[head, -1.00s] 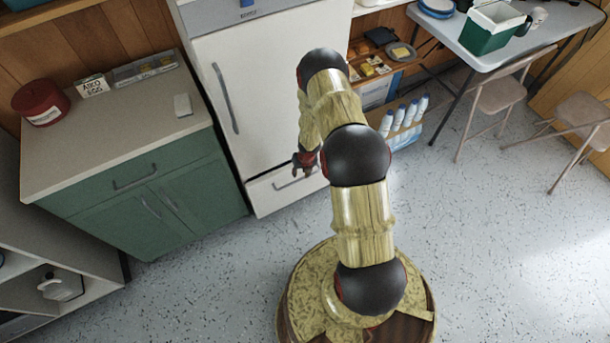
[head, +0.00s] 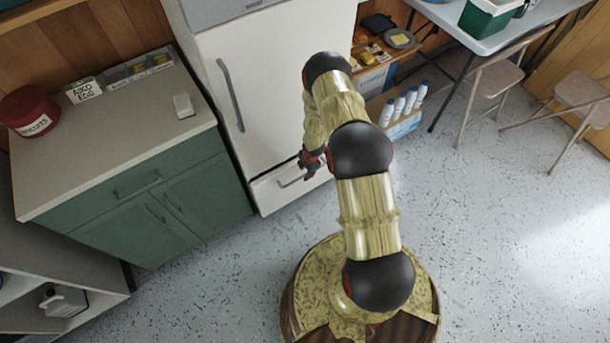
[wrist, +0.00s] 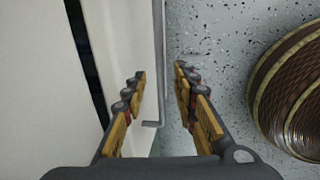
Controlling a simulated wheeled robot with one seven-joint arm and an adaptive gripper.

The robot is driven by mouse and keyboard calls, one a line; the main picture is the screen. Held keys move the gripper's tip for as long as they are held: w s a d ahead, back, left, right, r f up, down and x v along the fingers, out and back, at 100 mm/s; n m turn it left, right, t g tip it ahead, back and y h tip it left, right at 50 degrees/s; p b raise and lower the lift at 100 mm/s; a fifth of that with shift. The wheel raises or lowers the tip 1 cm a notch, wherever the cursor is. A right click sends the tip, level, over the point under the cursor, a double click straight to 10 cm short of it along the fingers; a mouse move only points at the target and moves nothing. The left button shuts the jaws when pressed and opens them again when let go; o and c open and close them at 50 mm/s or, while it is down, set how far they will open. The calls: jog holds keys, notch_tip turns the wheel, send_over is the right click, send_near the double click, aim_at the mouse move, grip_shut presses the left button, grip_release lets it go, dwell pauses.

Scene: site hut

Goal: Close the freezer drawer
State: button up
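The freezer drawer (head: 272,193) is the low white front at the bottom of the white fridge. Its grey bar handle (head: 291,182) is partly hidden by my gripper. How far the drawer stands out, if at all, I cannot tell. My gripper (head: 311,168) is at the right part of the drawer, by the handle. In the wrist view my gripper (wrist: 160,80) is open, its fingers apart. The handle (wrist: 158,50) runs between them, with space visible on its right side. The drawer front (wrist: 120,40) lies left, beside a dark gap.
The tall fridge door (head: 270,90) above is shut. A green cabinet (head: 150,210) stands left, close to the drawer. Bottles in a carton (head: 402,125) stand right of the fridge. Folding chairs (head: 495,90) are farther right. Speckled floor (head: 490,230) is free at right.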

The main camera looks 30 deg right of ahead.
jog(key=shift+w+f+b, duration=0.2)
jog(key=shift+f, duration=0.65)
jog(key=shift+w+f+b, duration=0.15)
jog(key=shift+f+b, duration=0.05)
jog(key=shift+f, duration=0.65)
jog(key=shift+c, duration=0.5)
grip_shut()
